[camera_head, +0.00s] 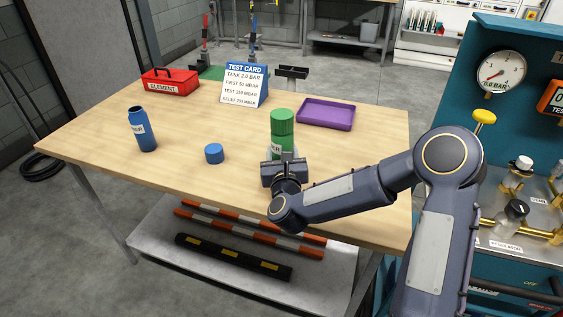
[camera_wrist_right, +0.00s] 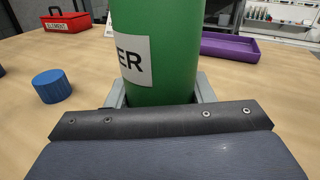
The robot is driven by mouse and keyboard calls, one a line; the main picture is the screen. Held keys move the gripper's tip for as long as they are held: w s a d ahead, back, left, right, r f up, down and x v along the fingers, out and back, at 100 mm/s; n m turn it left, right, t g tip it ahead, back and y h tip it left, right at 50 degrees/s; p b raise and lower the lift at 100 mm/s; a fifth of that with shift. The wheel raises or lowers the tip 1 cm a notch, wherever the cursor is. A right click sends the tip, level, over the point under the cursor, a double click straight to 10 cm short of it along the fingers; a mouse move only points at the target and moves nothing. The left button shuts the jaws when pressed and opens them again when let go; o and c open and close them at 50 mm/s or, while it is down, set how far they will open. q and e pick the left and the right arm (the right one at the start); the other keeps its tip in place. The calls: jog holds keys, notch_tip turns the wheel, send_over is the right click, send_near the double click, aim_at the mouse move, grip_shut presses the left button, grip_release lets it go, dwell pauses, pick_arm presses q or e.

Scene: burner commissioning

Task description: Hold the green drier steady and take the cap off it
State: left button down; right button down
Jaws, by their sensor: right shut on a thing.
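The green drier (camera_head: 283,140) stands upright on the wooden table, with a green ribbed cap (camera_head: 283,114) on its top. My right gripper (camera_head: 281,160) is shut around the drier's lower body. In the right wrist view the green body (camera_wrist_right: 155,45) with its white label sits between the two fingers (camera_wrist_right: 160,92); its top is out of that frame. My left gripper is not in view.
A blue bottle (camera_head: 142,129) without a cap and a blue cap (camera_head: 214,153) stand to the left. Behind are a red ELEMENT box (camera_head: 170,82), a test card (camera_head: 244,85) and a purple tray (camera_head: 326,114). The teal panel (camera_head: 480,100) stands at right. The table's front left is clear.

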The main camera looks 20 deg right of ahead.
jog(key=shift+w+f, duration=0.15)
jog(key=shift+w, duration=0.05)
jog(key=shift+w+f, duration=0.1)
jog(key=shift+f, duration=1.5)
jog(key=shift+f, duration=0.1)
jog(key=c, duration=0.7)
grip_release()
jog(key=shift+o, duration=0.2)
